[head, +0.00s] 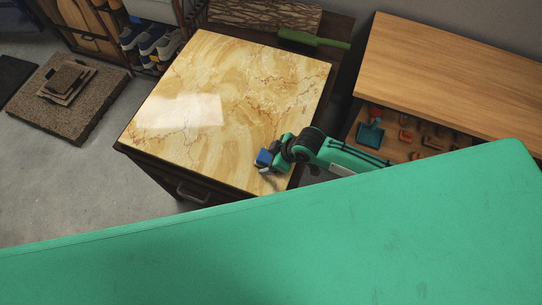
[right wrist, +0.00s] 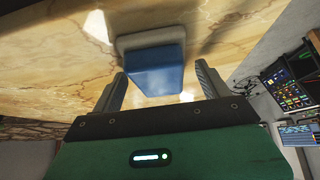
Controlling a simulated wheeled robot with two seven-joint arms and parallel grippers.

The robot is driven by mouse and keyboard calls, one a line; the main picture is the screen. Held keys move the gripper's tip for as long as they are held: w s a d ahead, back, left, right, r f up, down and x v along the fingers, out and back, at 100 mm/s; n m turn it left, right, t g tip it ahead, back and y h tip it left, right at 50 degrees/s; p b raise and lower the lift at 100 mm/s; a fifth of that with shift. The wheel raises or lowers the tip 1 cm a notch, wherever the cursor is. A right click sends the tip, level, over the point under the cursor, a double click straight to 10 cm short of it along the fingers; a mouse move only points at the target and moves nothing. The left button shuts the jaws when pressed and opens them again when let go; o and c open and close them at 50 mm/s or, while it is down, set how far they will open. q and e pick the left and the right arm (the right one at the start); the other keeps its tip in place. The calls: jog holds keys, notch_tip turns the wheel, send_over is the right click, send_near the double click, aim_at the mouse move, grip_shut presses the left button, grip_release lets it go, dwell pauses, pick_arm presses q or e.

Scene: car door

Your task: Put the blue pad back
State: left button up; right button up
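The blue pad (head: 263,157), a block with a pale layer on its far side, is at the near right part of the marble-patterned top (head: 235,100) of a dark cabinet. In the right wrist view the blue pad (right wrist: 155,72) is in front of and partly between the fingers of my right gripper (right wrist: 160,82). The fingers are apart, with a visible gap on the right of the pad. In the head view my right gripper (head: 267,164) is low over the cabinet top. I cannot tell whether the pad touches the surface. My left gripper is not in view.
A wooden desk (head: 460,75) with a shelf of small tools stands at the right. A green-handled brush (head: 313,39) lies behind the marble top. A shoe rack (head: 150,45) and a brown mat (head: 68,98) are at the left. Most of the marble top is clear.

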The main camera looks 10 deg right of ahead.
jog(key=shift+r, duration=0.1)
jog(key=v, duration=1.2)
jog(key=shift+b, duration=0.4)
